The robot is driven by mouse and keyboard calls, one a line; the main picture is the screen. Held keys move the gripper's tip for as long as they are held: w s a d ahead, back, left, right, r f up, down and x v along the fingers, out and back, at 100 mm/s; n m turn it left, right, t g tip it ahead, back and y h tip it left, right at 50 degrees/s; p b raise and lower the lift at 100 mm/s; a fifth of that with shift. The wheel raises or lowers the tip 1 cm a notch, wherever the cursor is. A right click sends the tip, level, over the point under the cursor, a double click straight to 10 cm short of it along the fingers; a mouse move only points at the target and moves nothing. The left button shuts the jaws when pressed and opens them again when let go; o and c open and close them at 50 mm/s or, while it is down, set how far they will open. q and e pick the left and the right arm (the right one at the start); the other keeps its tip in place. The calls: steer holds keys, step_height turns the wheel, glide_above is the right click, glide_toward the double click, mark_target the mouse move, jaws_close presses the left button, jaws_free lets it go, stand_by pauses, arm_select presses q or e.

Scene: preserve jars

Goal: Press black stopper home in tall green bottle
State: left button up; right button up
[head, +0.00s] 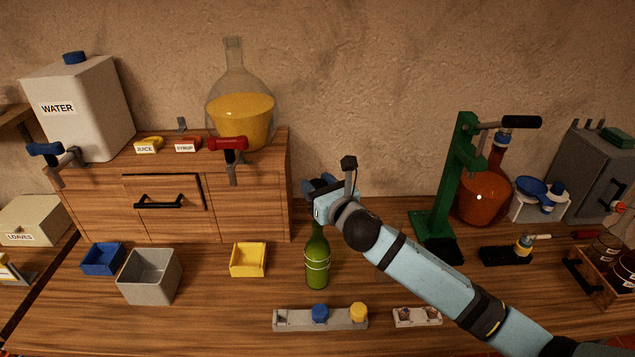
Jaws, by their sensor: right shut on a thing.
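The tall green bottle (317,265) stands upright on the wooden bench in the middle, with light bands around its body. My right gripper (318,196) is right over the bottle's top, and its wrist covers the mouth. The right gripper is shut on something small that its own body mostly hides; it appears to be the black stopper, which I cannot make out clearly. I cannot tell whether the stopper touches the bottle mouth or sits in it. My left gripper is not in view.
A grey block (290,320) with blue and yellow stoppers lies in front of the bottle. A yellow tray (248,261) and a grey bin (150,278) stand to the left. The green press (458,180) stands to the right. A wooden cabinet (235,200) stands behind.

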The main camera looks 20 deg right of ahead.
step_height(320, 180, down, 3)
steer(key=shift+f+b, duration=0.15)
steer(key=shift+b, duration=0.6)
steer(key=shift+f+b, duration=0.5)
steer(key=shift+f, duration=0.5)
steer(key=shift+f, duration=1.8)
stand_by(0.6)
steer(key=o, duration=0.9)
